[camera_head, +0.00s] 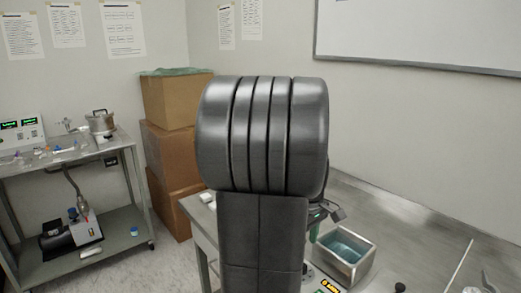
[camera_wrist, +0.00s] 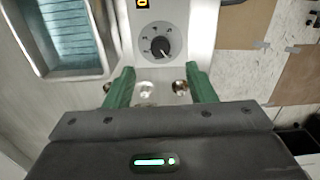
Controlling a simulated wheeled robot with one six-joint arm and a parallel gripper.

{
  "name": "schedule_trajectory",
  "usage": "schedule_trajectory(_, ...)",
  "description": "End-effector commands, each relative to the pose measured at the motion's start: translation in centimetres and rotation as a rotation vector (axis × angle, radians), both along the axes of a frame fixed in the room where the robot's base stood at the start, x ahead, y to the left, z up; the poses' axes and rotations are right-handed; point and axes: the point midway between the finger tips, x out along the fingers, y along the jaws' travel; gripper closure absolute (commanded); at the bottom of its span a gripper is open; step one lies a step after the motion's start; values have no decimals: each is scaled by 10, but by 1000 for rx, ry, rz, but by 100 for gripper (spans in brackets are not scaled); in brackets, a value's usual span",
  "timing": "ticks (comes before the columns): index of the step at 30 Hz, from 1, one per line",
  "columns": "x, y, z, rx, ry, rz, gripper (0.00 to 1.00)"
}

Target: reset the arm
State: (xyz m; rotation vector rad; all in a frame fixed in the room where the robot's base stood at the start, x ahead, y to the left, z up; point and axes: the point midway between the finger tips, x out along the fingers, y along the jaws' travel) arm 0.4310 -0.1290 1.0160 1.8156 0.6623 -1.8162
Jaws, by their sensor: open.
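My gripper (camera_wrist: 160,88) shows in the wrist view, with two green fingers spread apart and nothing between them. Beyond the fingers is a light device panel with a black dial (camera_wrist: 160,45). In the head view my dark grey arm fills the middle and hides most of the gripper; only a small green part shows to the right of the arm.
A metal water bath (camera_head: 345,252) stands on the bench (camera_head: 420,240) at right; its basin (camera_wrist: 72,36) is at the wrist view's upper left. A metal cart (camera_head: 80,262) with equipment stands at left. Stacked cardboard boxes (camera_head: 172,150) stand behind my arm.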

Motion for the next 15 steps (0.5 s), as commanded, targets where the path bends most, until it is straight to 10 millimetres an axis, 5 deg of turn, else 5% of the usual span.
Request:
schedule_trajectory(6,-1,0,-45,1,5,0,50)
schedule_trajectory(15,-1,0,-81,0,1,0,50)
